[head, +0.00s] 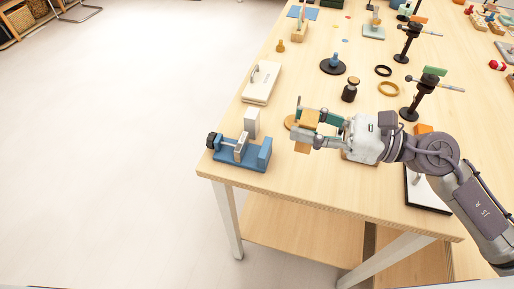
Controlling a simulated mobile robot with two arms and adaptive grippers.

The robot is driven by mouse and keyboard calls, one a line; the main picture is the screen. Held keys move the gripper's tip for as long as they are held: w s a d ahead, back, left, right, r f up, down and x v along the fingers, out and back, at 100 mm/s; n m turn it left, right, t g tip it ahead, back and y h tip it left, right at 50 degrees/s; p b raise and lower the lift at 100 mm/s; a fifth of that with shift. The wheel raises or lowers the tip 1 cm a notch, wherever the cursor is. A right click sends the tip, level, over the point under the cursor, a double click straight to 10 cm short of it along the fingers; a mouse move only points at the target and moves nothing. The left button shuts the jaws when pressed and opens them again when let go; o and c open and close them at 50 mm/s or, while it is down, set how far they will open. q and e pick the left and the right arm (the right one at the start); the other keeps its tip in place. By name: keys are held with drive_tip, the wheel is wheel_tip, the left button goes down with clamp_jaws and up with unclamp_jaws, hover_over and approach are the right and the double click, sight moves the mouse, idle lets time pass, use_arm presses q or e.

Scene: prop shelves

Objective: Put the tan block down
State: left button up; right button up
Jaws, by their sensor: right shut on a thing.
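The tan block (303,147) is in my right gripper (308,130), near the table's front left part. The gripper's fingers are shut on the block, and tan parts show above and below them. The fingers cover its middle. I cannot tell whether its lower end touches the table. My right arm reaches in from the right. My left gripper is not in view.
Bare tabletop (300,180) lies in front.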

drive_tip(key=shift+a, duration=0.2)
drive_tip(key=w+a+f+p, duration=0.1)
drive_tip(key=w+a+f, duration=0.1)
drive_tip(key=a, duration=0.1)
drive_tip(key=w+a+f, duration=0.2)
drive_tip(key=a, duration=0.1)
drive_tip(key=w+a+f+p, duration=0.1)
drive_tip(key=w+a+f, duration=0.1)
drive_tip(key=a+f, duration=0.1)
drive_tip(key=shift+a+p, duration=0.15)
drive_tip(key=shift+p, duration=0.15)
wheel_tip(320, 180, down, 4)
drive_tip(key=shift+s+r, duration=0.1)
drive_tip(key=shift+r, duration=0.1)
drive_tip(key=shift+f, duration=0.2)
drive_tip(key=o, duration=1.1)
drive_tip(key=shift+o, duration=0.2)
